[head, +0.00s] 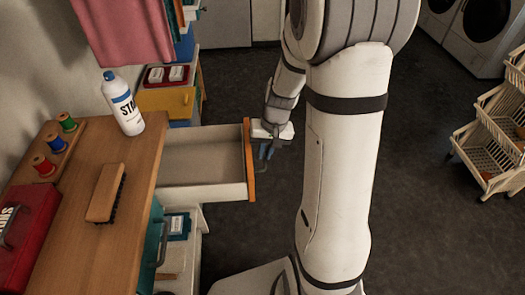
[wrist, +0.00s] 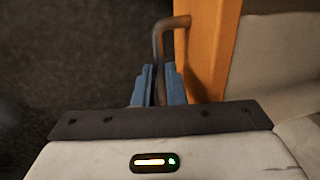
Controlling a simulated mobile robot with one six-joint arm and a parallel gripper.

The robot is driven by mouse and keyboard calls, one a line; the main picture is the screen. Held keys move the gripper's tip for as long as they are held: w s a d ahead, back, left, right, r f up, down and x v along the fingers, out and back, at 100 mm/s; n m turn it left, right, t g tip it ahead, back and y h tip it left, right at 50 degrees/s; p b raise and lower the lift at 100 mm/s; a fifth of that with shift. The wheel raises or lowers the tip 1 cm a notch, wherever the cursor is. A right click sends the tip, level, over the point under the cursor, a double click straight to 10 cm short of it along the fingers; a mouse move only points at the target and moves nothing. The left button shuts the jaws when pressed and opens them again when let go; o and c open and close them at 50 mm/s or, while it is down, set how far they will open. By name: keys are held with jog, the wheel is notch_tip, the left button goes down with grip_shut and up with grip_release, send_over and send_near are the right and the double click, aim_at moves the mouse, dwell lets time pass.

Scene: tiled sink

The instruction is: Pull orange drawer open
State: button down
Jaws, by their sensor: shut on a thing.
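The orange drawer (head: 249,160) stands pulled out from the wooden cabinet. Its orange front faces right in the head view, and its pale box looks empty. In the wrist view the orange front (wrist: 207,45) stands upright with a grey bar handle (wrist: 160,45) on its left side. My gripper (head: 264,150) is at the outer side of the drawer front. In the wrist view its blue fingers (wrist: 158,88) are shut on the handle, one on each side of the bar. In the head view the handle is too small to make out.
On the wooden top (head: 130,152) stand a white bottle (head: 124,105), a brush (head: 106,193), thread spools (head: 54,140) and a red box (head: 25,225). A wheeled basket rack (head: 492,140) stands right. The dark floor between is free.

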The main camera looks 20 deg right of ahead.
jog(key=shift+w+r, duration=0.2)
jog(key=shift+w, duration=0.05)
jog(key=c, duration=1.8)
grip_release()
jog(key=shift+f, duration=0.15)
jog(key=shift+o, duration=0.2)
jog(key=shift+s, duration=0.1)
notch_tip(320, 180, up, 8)
jog(key=d, duration=0.1)
jog(key=shift+s+d+f+p, duration=0.15)
jog(key=shift+p, duration=0.25)
jog(key=s+a+r+n+t+h+p, duration=0.2)
jog(key=s+a+r+p, duration=0.2)
jog(key=s+r, duration=0.8)
jog(key=s+a, duration=0.1)
jog(key=s, duration=0.1)
jog(key=shift+s+r+n, duration=0.2)
jog(key=shift+s+n, duration=0.1)
